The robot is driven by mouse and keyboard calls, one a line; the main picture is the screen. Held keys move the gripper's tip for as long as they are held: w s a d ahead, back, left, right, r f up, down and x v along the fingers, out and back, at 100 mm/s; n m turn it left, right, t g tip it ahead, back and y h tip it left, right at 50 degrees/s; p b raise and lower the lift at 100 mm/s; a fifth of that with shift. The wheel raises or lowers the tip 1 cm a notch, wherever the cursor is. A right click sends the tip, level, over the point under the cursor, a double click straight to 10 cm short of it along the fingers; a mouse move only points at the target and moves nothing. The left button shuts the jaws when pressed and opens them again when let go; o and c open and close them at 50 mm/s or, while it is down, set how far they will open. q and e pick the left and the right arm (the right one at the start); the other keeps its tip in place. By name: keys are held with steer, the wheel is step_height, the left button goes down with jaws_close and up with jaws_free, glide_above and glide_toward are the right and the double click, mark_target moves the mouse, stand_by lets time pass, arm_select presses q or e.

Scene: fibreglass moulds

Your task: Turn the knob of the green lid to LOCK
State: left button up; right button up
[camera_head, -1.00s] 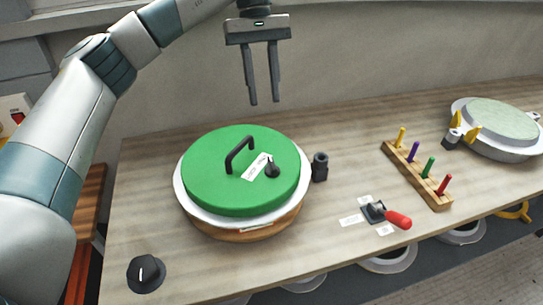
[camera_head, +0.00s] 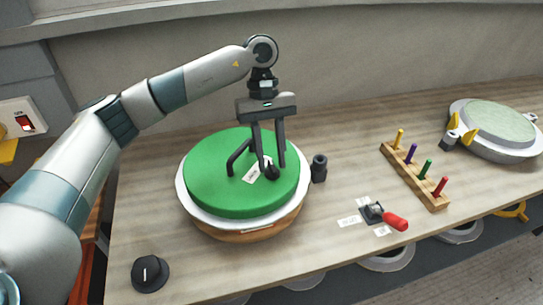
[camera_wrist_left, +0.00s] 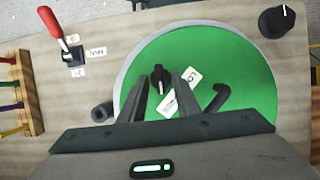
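The green lid (camera_head: 225,190) sits on a round white-rimmed mould on the table; it also shows in the left wrist view (camera_wrist_left: 235,85). It carries a black arched handle (camera_head: 234,158), a small black knob (camera_head: 271,173) and a white label (camera_head: 252,172) whose text is too small to read. My left gripper (camera_head: 271,164) points down over the knob, fingers apart on either side. In the left wrist view the knob (camera_wrist_left: 160,78) shows between the open fingertips (camera_wrist_left: 161,74); I cannot tell whether they touch it. My right gripper is out of view.
A black cylinder (camera_head: 319,168) stands just right of the lid. A black dial (camera_head: 150,273) is at the front left. A red-handled lever (camera_head: 394,221), a wooden peg rack (camera_head: 415,176) and a clamped mould (camera_head: 500,128) lie to the right. The table between is clear.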

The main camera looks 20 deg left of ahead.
arm_select(q)
steer(key=shift+s+d+f, duration=0.1)
steer(key=shift+s+f, duration=0.05)
steer(key=shift+f, duration=0.25)
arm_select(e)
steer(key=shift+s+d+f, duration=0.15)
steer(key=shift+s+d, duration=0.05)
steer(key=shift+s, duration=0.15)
arm_select(q)
jaws_close()
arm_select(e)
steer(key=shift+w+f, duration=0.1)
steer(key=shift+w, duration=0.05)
